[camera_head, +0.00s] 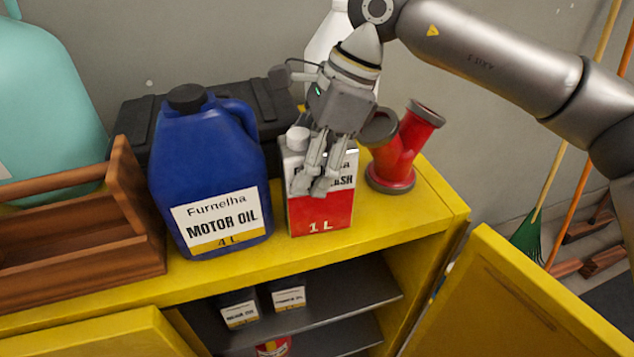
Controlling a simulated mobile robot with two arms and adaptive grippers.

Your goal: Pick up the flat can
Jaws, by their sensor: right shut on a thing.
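The flat can (322,215) is a red and white rectangular can marked 1 L, with a white cap at its top left. It stands upright on top of the yellow cabinet (420,205). My right gripper (318,188) reaches down over the can from above and is shut on it. The fingers hide part of the can's front and its label. The can's base appears to be at the cabinet top; I cannot tell whether it touches. My left gripper is not in view.
A blue motor oil jug (205,165) stands close left of the can, and a red pipe fitting (403,150) close right. A black case (265,105) and a white bottle (322,45) are behind. A wooden crate (135,200) stands left. The cabinet doors (510,305) are open below.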

